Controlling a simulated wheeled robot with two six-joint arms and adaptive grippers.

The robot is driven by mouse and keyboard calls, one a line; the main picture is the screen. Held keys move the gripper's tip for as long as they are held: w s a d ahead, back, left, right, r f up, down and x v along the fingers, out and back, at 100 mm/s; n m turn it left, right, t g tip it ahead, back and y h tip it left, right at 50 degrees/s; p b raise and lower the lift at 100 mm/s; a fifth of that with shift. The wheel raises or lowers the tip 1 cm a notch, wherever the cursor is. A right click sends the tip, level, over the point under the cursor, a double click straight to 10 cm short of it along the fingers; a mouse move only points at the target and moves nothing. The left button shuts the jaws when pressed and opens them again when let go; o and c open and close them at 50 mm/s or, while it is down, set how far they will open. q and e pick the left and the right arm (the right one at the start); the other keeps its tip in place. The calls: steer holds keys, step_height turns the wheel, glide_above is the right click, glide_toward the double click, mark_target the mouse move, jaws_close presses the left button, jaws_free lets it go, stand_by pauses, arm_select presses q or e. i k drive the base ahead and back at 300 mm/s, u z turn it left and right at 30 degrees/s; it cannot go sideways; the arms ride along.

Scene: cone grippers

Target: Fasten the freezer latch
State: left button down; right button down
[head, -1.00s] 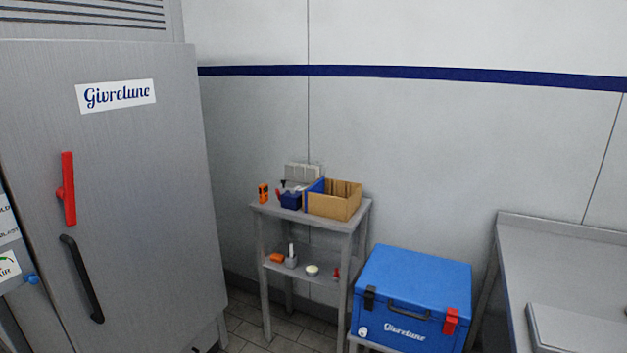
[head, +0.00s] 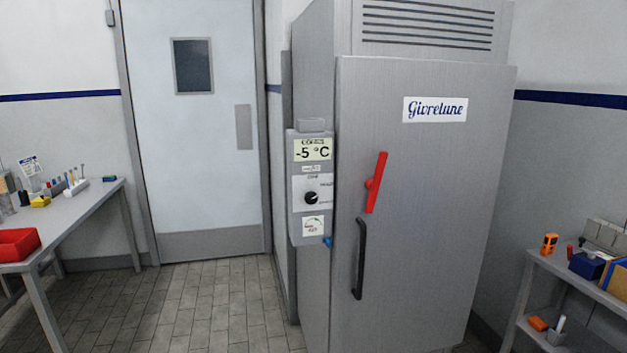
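The grey freezer (head: 430,230) stands right of centre in the head view, with a "Givrelune" label (head: 435,110) on its door. The door looks closed. A red latch lever (head: 376,183) sits on the door's left part, near upright and tilted slightly, its top leaning right. A black bar handle (head: 360,258) is below it. A control panel (head: 311,188) on the freezer's left side reads -5 °C and has a black knob. Neither of my grippers is in view.
A white door (head: 195,130) with a small window is behind on the left. A table (head: 80,215) with a red bin (head: 18,244) stands at far left. A small shelf stand (head: 585,283) with tools is at right. Tiled floor (head: 200,310) is clear between.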

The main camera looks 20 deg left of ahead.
mark_target(372, 185)
steer(key=u, duration=0.05)
steer(key=i, duration=0.95)
steer(key=u, duration=0.1)
